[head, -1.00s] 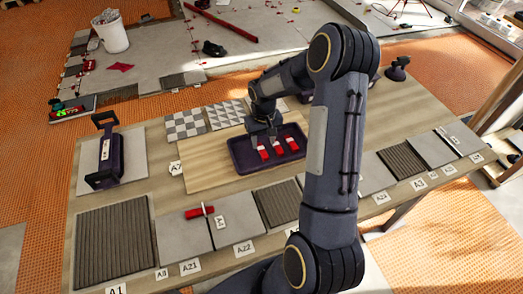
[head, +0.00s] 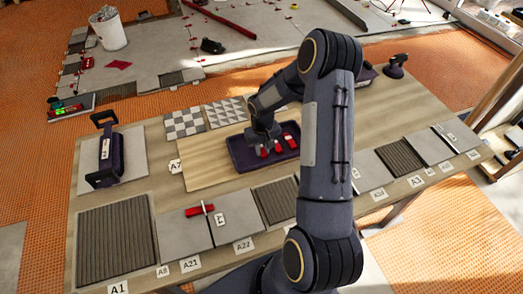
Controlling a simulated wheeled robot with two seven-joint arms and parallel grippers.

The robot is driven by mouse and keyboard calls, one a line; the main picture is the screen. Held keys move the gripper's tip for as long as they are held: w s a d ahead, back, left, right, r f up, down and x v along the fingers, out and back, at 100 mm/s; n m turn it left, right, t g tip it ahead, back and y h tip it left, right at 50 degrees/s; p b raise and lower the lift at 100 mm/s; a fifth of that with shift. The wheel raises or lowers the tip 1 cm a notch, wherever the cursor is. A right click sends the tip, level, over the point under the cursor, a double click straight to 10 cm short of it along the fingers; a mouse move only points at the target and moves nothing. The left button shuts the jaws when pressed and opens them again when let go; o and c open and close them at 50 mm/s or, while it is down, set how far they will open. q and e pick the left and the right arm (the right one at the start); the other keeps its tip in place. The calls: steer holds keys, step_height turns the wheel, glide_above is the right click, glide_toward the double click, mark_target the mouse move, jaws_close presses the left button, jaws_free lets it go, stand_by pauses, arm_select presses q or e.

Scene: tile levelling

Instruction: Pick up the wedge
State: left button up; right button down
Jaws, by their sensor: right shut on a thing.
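The dark tray (head: 240,166) stands on the table with red wedges in it. My right gripper (head: 267,149) reaches down into the tray from above and is shut on the leftmost red wedge (head: 264,154). The fingers hide part of this wedge, and I cannot tell whether it still touches the tray floor. Another red wedge (head: 290,139) lies at the right in the tray, and one (head: 277,147) shows beside the fingers. My left gripper is not in view.
A red piece with a pale clip (head: 199,210) lies across tiles at the front. A dark-handled tool (head: 105,149) stands on a grey tile at left. Patterned tiles (head: 185,124) lie behind the tray. My right arm covers the table right of the tray.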

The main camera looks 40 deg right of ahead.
mark_target(262, 151)
steer(key=shift+r, duration=0.1)
steer(key=shift+r, duration=0.25)
step_height(262, 151, up, 2)
steer(key=shift+r, duration=0.2)
steer(key=s+a+r+b, duration=0.3)
steer(key=a+r, duration=0.7)
steer(key=a, duration=0.3)
steer(key=shift+a, duration=0.35)
